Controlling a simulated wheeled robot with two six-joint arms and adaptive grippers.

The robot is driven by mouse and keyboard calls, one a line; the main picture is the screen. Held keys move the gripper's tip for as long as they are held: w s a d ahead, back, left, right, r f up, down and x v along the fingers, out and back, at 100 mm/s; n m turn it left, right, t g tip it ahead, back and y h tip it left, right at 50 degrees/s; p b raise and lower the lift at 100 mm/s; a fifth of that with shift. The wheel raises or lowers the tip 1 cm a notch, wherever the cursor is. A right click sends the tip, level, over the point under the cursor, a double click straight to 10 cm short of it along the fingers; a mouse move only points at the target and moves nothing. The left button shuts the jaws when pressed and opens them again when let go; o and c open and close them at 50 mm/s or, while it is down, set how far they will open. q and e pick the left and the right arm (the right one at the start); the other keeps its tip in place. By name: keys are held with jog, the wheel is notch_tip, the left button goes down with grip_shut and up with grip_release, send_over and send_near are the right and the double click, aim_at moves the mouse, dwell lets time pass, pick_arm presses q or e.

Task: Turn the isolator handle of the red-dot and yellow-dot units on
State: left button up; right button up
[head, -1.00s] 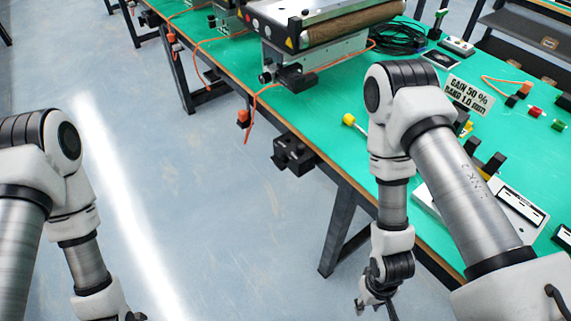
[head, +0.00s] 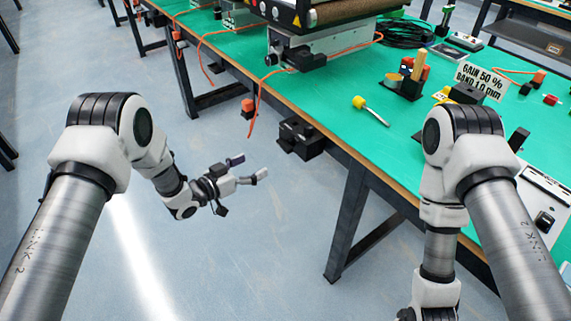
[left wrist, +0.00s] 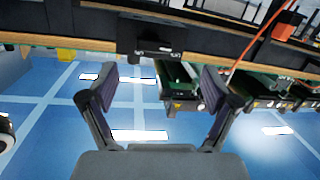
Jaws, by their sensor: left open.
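A black box (head: 300,137) is fixed to the near edge of the green table, below a conveyor unit (head: 320,50). I cannot make out a red or yellow dot or an isolator handle position on it. A dark box also shows at the table edge in the left wrist view (left wrist: 158,42). My left gripper (head: 248,168) is open and empty, in the air over the floor, left of and a little below the black box, apart from it. Its two fingers stand wide apart in the left wrist view (left wrist: 160,92). My right gripper is out of view below the picture.
An orange fitting (head: 248,106) hangs on a cable before the table edge. A yellow-handled screwdriver (head: 368,108), a tool holder (head: 403,85) and a sign (head: 482,80) stand or lie on the table (head: 345,85). The floor left of the table is free.

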aim_at(281, 147)
pick_arm(q)
jog(key=w+d+m+h+b, duration=0.1)
jog(key=w+d+m+b, duration=0.1)
jog(key=w+d+m+h, duration=0.1)
jog(key=w, duration=0.1)
jog(key=shift+d+r+g+h+b, duration=0.25)
jog(key=shift+d+g+h+b, duration=0.05)
jog(key=shift+d+b, duration=0.1)
jog(key=x, duration=0.6)
jog(key=shift+w+d+b, duration=0.2)
jog(key=shift+d+b, duration=0.1)
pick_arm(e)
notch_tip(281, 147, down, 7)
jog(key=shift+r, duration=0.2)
pick_arm(q)
jog(key=shift+c, duration=0.3)
jog(key=c, duration=1.1)
